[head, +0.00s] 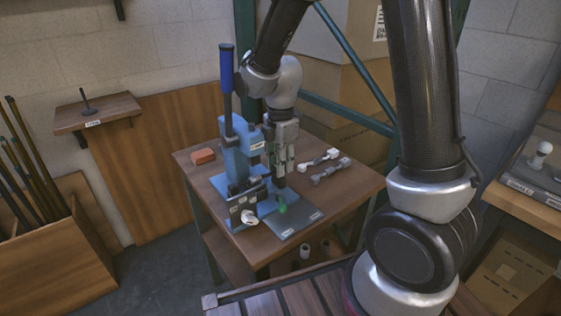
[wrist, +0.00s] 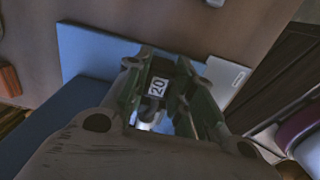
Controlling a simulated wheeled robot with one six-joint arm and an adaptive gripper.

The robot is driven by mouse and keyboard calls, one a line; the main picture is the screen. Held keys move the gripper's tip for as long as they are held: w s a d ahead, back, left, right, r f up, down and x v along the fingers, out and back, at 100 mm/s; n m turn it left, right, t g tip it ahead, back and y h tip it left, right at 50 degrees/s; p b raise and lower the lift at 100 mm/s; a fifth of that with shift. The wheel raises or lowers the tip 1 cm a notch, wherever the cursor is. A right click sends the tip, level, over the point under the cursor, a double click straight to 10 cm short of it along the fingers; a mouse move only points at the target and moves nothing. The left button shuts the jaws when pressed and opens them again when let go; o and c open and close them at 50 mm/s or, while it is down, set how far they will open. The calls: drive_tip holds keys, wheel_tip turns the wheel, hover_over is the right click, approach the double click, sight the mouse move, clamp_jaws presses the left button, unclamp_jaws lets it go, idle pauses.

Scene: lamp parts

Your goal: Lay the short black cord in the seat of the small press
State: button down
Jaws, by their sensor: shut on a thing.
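The blue small press (head: 236,150) stands on the wooden table, with a tall lever ending in a dark blue grip. Its seat is hard to make out behind my gripper and the small parts at its foot. My gripper (head: 279,170) points down beside the press, on its right in the head view. In the wrist view my gripper (wrist: 158,70) is shut on a dark piece (wrist: 157,100) with a white label reading 20. This may be the short black cord, but its shape is mostly hidden by the fingers.
A grey plate (head: 297,222) with a green spot lies at the table's front. A white-ended part (head: 248,215) sits at the press's foot. Two cord-like parts, one pale (head: 318,158) and one grey (head: 331,171), lie right. A reddish block (head: 203,156) lies back left.

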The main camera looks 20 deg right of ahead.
drive_tip(key=shift+f, duration=0.45)
idle(0.5)
drive_tip(key=c, duration=1.1)
unclamp_jaws()
drive_tip(key=shift+c, duration=0.2)
wheel_tip(320, 180, up, 12)
